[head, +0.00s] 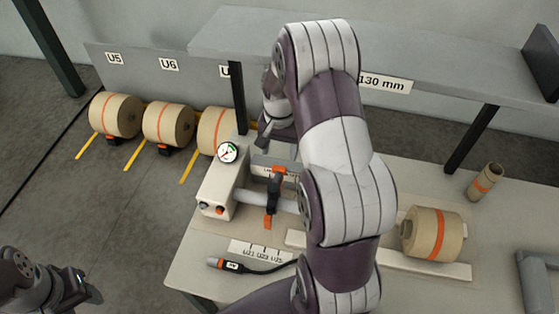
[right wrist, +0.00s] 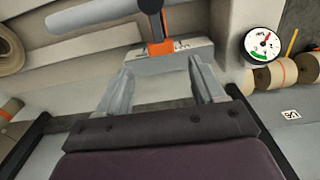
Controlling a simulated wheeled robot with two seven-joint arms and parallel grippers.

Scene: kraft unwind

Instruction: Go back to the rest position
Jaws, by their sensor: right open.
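My right arm rises through the middle of the head view and bends over the bench. Its gripper (right wrist: 162,85) shows in the right wrist view with two grey fingers spread apart and nothing between them. Beyond the fingers are a grey plate (right wrist: 165,60) and the black and orange clamp (right wrist: 156,22). In the head view the clamp (head: 273,195) sits around the pale shaft (head: 248,197) of the unwind unit (head: 222,190). My left gripper (head: 85,291) is at the lower left corner, away from the bench; its fingers are unclear.
A grey shelf (head: 430,65) spans the back. A corded pendant (head: 232,266) lies near the front edge. Several rolls (head: 116,115) stand on the left; floor before them is clear.

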